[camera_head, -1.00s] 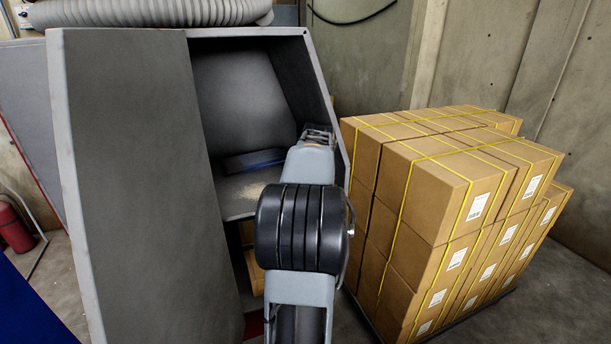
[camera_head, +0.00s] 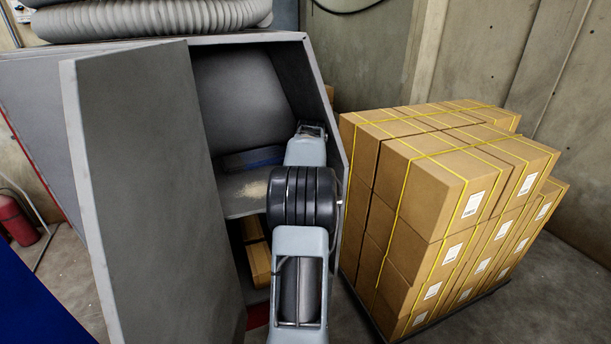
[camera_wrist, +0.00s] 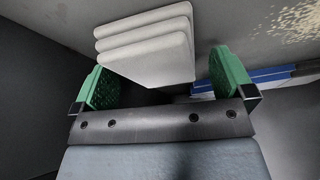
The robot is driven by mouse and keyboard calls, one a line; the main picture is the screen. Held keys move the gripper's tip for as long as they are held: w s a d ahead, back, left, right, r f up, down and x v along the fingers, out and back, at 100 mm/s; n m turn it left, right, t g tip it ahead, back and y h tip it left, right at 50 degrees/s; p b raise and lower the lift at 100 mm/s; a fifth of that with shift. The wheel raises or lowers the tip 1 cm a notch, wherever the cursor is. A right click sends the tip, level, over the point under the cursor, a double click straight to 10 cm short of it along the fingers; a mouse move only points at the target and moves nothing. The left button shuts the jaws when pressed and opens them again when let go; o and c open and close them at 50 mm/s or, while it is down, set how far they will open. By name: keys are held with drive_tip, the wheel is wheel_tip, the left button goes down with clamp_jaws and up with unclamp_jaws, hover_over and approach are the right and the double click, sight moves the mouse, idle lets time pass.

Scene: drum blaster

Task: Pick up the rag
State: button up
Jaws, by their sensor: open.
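The rag looks like a pale grey, folded stack (camera_wrist: 145,45) in the wrist view, lying on a grey surface inside the cabinet. My gripper (camera_wrist: 165,75) is open, with one green finger pad on each side of the stack's near part. I see no contact between the pads and the rag, and how deep it sits between them is unclear. In the camera_head view my arm reaches into the cabinet (camera_head: 240,100), and its own links hide the gripper and the rag.
A blue and white object (camera_wrist: 265,77) lies right of my gripper; pale grains (camera_wrist: 298,18) are scattered beyond. The open grey door (camera_head: 150,190) stands to the left. Strapped cardboard boxes (camera_head: 420,190) stand close on the right. A fire extinguisher (camera_head: 16,220) is at far left.

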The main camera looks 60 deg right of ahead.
drive_tip(key=shift+f, duration=0.25)
idle(0.4)
drive_tip(key=c, duration=0.9)
